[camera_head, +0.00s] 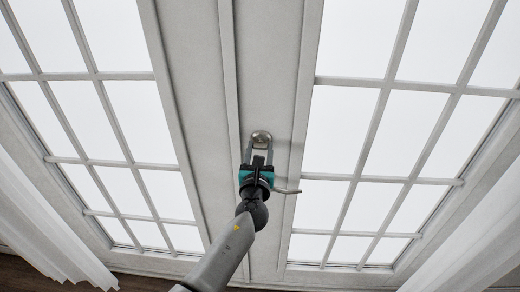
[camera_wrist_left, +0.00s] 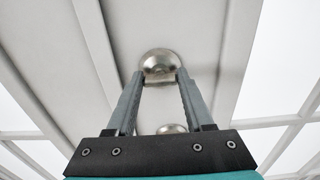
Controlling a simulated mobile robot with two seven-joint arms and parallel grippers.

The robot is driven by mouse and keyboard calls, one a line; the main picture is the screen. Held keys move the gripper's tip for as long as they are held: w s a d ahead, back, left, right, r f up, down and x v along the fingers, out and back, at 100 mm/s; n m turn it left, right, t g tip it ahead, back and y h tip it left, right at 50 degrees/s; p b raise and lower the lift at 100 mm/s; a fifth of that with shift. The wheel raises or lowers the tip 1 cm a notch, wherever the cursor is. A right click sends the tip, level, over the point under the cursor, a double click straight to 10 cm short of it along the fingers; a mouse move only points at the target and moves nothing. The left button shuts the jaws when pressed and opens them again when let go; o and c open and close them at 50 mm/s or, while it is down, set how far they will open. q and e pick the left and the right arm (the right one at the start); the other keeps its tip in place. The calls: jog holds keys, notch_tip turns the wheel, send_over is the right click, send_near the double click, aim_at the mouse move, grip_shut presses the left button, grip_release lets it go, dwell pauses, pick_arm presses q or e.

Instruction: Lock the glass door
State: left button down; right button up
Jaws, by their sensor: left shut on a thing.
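The glass door (camera_head: 272,60) is a white double door with paned glass on both sides of a central stile. A round metal lock knob (camera_head: 262,136) sits on the stile. My left gripper (camera_head: 260,146) reaches up to it and is shut on it. In the left wrist view the lock knob (camera_wrist_left: 158,66) sits between the two fingertips (camera_wrist_left: 159,78), which touch its sides. A metal lever handle (camera_head: 287,191) sticks out to the right below the gripper, and its mount is partly hidden by the gripper. My right gripper is not in view.
White curtains hang at the lower left (camera_head: 45,225) and lower right (camera_head: 465,240). A second rounded metal part (camera_wrist_left: 172,128) shows between the fingers near the gripper's base. The space around the gripper in front of the panes looks clear.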

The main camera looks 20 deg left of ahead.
pick_arm(q)
jog(key=n+b, duration=0.2)
jog(key=n, duration=0.2)
jog(key=shift+a+f+n, duration=0.1)
jog(key=shift+n, duration=0.3)
jog(key=n+b, duration=0.2)
jog(key=n, duration=0.2)
jog(key=n+b, duration=0.1)
jog(key=n, duration=0.4)
jog(key=shift+b, duration=0.4)
jog(key=shift+a+n+b, duration=0.1)
jog(key=shift+n+b, duration=0.5)
jog(key=shift+n, duration=1.3)
jog(key=shift+c, duration=1.4)
grip_release()
jog(key=shift+s, duration=0.1)
